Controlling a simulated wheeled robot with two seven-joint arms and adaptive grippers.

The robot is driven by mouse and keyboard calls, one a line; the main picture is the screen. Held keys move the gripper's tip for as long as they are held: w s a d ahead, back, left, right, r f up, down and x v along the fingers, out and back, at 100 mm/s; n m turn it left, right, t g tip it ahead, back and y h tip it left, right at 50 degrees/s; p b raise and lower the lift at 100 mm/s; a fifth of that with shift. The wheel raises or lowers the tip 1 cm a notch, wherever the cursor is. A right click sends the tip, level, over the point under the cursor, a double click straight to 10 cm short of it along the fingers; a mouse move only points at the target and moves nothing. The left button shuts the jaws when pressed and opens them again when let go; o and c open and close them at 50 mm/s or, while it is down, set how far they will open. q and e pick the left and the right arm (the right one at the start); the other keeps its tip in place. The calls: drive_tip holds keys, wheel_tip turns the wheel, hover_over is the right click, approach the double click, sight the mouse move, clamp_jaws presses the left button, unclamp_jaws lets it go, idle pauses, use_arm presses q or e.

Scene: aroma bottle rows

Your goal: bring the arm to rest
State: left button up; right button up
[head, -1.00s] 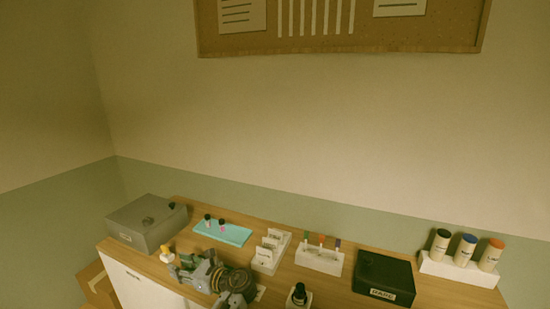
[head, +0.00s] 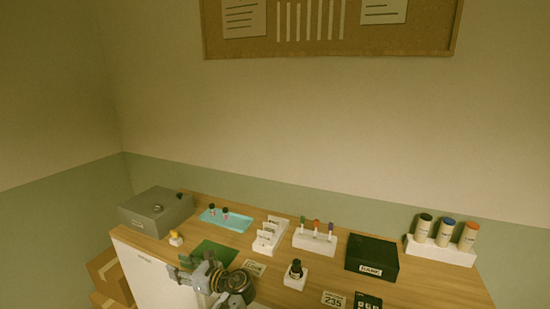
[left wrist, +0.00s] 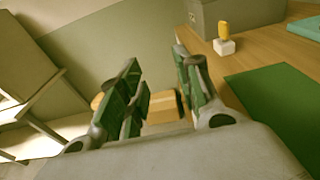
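My left gripper (head: 178,268) is at the front left edge of the wooden counter (head: 325,280), beside a green mat (head: 214,252). In the left wrist view, the left gripper (left wrist: 163,85) has its two green-padded fingers apart with nothing between them. The green mat (left wrist: 275,110) lies to the right of the fingers there. Two small dark-capped bottles (head: 225,214) stand on a turquoise tray (head: 238,224) at the back left. A dark bottle (head: 296,268) stands in a white holder (head: 295,282) near the front. My right gripper is not in view.
A grey box (head: 155,212) and a yellow-topped piece (head: 175,238) stand at the left. A white card rack (head: 268,238), a white strip holder (head: 314,242), a black box (head: 371,257) and a white rack (head: 440,252) with three bottles line the back. Cartons (head: 108,275) stand left of the counter.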

use_arm(q)
drive_tip(key=s+d+f+n+h, duration=0.1)
drive_tip(key=s+f+h, duration=0.15)
drive_tip(key=f, duration=0.85)
drive_tip(key=s+f+h, duration=0.2)
drive_tip(key=f+h, duration=0.1)
drive_tip(key=f, duration=0.9)
drive_tip(key=s+d+f+n+h, duration=0.1)
drive_tip(key=s+f+h, duration=0.15)
drive_tip(key=f, duration=0.85)
drive_tip(key=s+d+f+n+g+h, duration=0.1)
drive_tip(key=s+f+n+g+h, duration=0.3)
drive_tip(key=s+f, duration=1.25)
drive_tip(key=s+f+n+h, duration=0.1)
drive_tip(key=s+f+n, duration=0.3)
drive_tip(key=s, duration=0.6)
drive_tip(key=s+f+n+h, duration=0.1)
drive_tip(key=s+f+n, duration=0.4)
drive_tip(key=s, duration=0.5)
drive_tip(key=s+f+n+g+h, duration=0.1)
drive_tip(key=s+f+n, duration=0.4)
drive_tip(key=s, duration=0.5)
drive_tip(key=shift+s+f+h, duration=0.15)
drive_tip(key=shift+f+h, duration=0.05)
drive_tip(key=shift+h, duration=0.1)
